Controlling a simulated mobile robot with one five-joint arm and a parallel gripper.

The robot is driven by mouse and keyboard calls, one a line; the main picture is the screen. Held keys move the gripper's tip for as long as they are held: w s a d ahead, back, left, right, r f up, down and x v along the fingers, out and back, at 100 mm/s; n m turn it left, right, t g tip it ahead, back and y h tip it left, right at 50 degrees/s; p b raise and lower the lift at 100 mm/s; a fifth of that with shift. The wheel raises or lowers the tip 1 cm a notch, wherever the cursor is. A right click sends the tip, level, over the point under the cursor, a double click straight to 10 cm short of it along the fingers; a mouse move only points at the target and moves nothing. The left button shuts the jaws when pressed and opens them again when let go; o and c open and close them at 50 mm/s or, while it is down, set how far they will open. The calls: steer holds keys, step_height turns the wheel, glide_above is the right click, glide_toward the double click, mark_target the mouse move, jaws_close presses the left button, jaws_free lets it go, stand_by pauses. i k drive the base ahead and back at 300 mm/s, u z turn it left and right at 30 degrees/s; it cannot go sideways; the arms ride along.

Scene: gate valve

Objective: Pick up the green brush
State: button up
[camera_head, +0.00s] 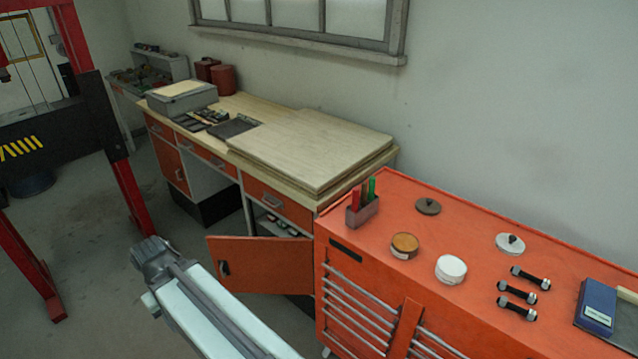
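The green brush (372,188) stands upright in a small grey holder (363,213) at the back left corner of the orange tool cabinet. Only its green upper part shows; its lower end is hidden inside the holder. Red pieces (357,197) stand beside it on the left. My arm reaches in from the bottom edge, left of the cabinet and apart from the holder. No gripper fingers can be made out.
The cabinet top also holds a brown-lidded tin (404,246), a white tin (451,269), a dark lid (428,206), a pale lid (510,243), several bolts (530,279) and a blue box (597,307). A wooden workbench (315,150) stands behind, its orange door (262,265) open. A red frame (130,190) stands left.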

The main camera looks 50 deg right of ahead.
mark_target(371, 191)
steer(key=u, duration=0.05)
steer(key=i, duration=0.95)
steer(key=z, duration=0.55)
steer(key=i, duration=0.65)
steer(key=z, duration=0.6)
steer(key=k, duration=0.85)
steer(key=z, duration=0.25)
steer(key=i, duration=0.4)
steer(key=u, duration=0.05)
